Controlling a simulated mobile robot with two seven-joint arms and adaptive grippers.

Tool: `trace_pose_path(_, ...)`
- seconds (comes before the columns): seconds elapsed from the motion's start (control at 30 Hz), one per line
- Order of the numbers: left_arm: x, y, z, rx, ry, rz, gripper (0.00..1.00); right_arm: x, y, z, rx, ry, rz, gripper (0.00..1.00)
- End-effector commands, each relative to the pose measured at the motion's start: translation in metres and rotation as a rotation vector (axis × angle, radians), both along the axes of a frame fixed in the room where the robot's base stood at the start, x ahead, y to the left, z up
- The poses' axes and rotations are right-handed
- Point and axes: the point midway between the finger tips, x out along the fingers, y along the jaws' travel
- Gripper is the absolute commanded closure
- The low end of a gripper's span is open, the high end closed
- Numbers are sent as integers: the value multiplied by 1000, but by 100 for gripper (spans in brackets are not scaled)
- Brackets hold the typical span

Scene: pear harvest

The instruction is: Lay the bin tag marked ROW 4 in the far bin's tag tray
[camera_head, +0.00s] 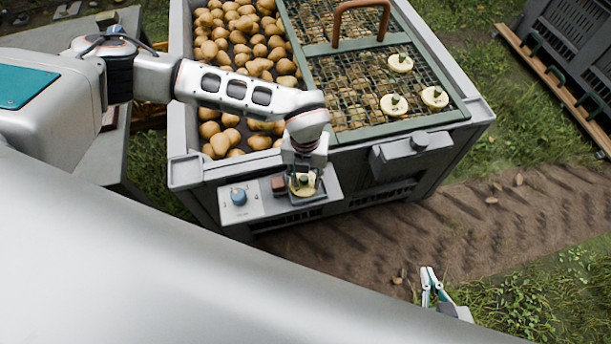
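A round cream tag (304,191) sits at the right part of a grey ledge (256,207) on the near side of the potato-filled bin (180,160). My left gripper (303,176) points down right over this tag, at its dark knob. The fingers hide the contact, so I cannot tell whether they grip it. Three more cream tags with dark green knobs lie on the bin's mesh lid, a rear one (400,63), a right one (436,98) and a left one (394,105). No tag's marking is readable. My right gripper (429,271) is low over the ground, apart from the bin.
The ledge also carries a blue knob (238,196) and a brown block (278,184). A brown handle (361,12) arches over the lid. A grey box (411,150) juts from the bin's near side. Another dark bin (573,48) stands at upper right. Bare soil lies between.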

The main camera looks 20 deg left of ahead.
Motion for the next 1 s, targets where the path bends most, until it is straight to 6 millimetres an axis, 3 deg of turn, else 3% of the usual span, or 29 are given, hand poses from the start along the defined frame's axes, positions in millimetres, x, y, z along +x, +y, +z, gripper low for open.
trace_pose_path(0.27, 1, 0, 6, 0, -1, 0, 67, -7, 0, -5, 1, 13, 0, 100)
trace_pose_path(0.7, 2, 0, 92, -1, -7, -1, 67, 2, 1, 14, 11, -7, -12, 100)
trace_pose_path(1.0, 0, 0, 125, 0, -2, 0, 67, 0, 3, 15, 20, -4, -12, 100)
